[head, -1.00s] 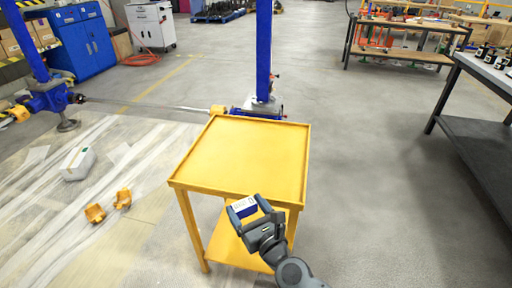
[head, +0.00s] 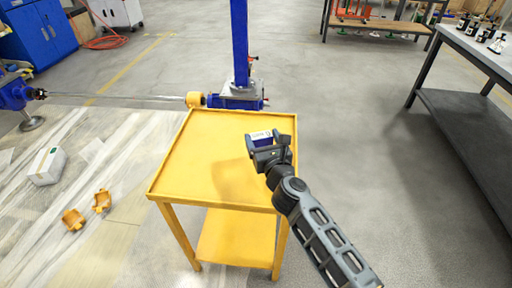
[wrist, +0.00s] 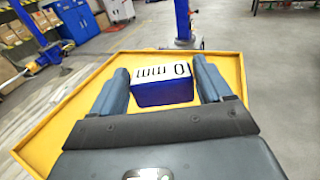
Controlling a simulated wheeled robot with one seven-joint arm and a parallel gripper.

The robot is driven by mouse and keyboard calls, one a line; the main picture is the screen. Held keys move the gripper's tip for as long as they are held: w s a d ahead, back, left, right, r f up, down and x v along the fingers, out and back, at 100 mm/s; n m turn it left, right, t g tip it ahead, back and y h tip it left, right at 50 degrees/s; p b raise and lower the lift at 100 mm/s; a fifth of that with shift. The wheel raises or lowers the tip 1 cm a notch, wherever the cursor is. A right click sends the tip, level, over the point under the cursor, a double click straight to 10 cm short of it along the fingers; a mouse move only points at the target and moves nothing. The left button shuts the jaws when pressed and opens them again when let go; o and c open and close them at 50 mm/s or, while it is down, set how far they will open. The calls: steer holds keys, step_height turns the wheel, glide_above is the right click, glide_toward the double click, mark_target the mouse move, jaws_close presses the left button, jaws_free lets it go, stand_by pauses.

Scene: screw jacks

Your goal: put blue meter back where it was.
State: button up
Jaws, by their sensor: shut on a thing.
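The blue meter (head: 262,138), a small blue box with a white marked face, is held in my gripper (head: 264,146). In the wrist view the meter (wrist: 163,92) sits between the two fingers of my gripper (wrist: 164,88), its white face up. The yellow cart (head: 178,172) has a bare, rimmed top tray and a lower shelf. The gripper and meter are over the right part of the tray. The gap between the meter and the tray is hard to judge.
A blue screw jack (head: 240,60) stands behind the cart, with a shaft running left from it. A white box (head: 47,166) and orange pieces (head: 74,219) lie on the floor at left. A dark workbench (head: 470,55) stands at right. Floor between cart and bench is clear.

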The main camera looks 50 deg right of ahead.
mark_target(257, 135)
steer(key=w+d+f+b, duration=0.1)
steer(key=w, duration=0.1)
steer(key=w+d+f+b, duration=0.1)
steer(key=w+f, duration=0.1)
steer(key=w+d+f+b, duration=0.1)
steer(key=w, duration=0.1)
steer(key=shift+d+f, duration=0.25)
steer(key=shift+d, duration=0.05)
step_height(257, 135, down, 4)
steer(key=b, duration=0.3)
steer(key=shift+r+b, duration=0.15)
steer(key=shift+b, duration=0.2)
steer(key=shift+f+b, duration=0.45)
steer(key=shift+f, duration=0.05)
steer(key=shift+f, duration=0.15)
steer(key=o, duration=1.2)
